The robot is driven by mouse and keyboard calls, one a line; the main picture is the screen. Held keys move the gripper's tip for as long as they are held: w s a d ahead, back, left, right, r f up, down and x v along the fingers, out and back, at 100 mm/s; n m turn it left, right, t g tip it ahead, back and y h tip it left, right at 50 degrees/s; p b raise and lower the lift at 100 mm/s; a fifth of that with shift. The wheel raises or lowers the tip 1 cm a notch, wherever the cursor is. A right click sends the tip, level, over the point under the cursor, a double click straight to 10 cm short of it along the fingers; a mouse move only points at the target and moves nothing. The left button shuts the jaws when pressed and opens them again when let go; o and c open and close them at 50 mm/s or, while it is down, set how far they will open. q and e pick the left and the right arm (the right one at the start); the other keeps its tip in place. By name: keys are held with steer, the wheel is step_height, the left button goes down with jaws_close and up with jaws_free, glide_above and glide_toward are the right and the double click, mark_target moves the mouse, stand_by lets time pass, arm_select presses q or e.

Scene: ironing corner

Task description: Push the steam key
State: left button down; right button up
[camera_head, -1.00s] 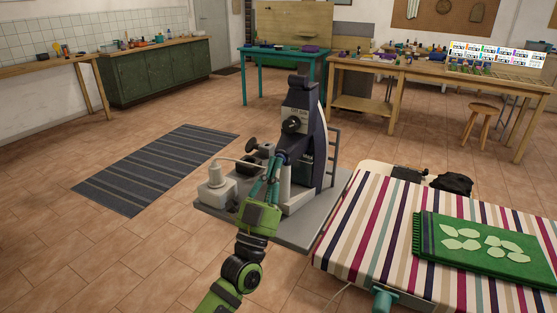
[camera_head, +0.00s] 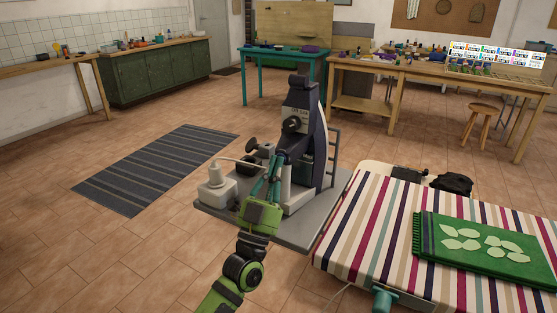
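The iron (camera_head: 318,130) stands upright on its heel on a grey rest plate (camera_head: 308,222) at the left end of the ironing board. It is dark blue and light grey, with a black round knob on its front. The steam key is too small to make out. My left gripper (camera_head: 279,157) has a green body and teal fingers. It reaches up in front of the iron, its fingertips close together at the iron's left side. Nothing shows between them, and I cannot tell whether they touch the iron.
A white box (camera_head: 216,187) with a cable stands on the plate left of the iron. The striped ironing board (camera_head: 372,225) holds a folded green cloth (camera_head: 475,246) with pale leaf shapes. A dark striped rug (camera_head: 157,168) lies on the open floor to the left.

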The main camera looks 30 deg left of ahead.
arm_select(q)
steer(key=shift+w+f, duration=0.1)
steer(key=shift+w, duration=0.1)
steer(key=shift+s, duration=0.1)
steer(key=shift+s+p, duration=0.3)
stand_by(0.3)
steer(key=s+p, duration=0.2)
steer(key=s, duration=0.4)
steer(key=shift+p, duration=0.3)
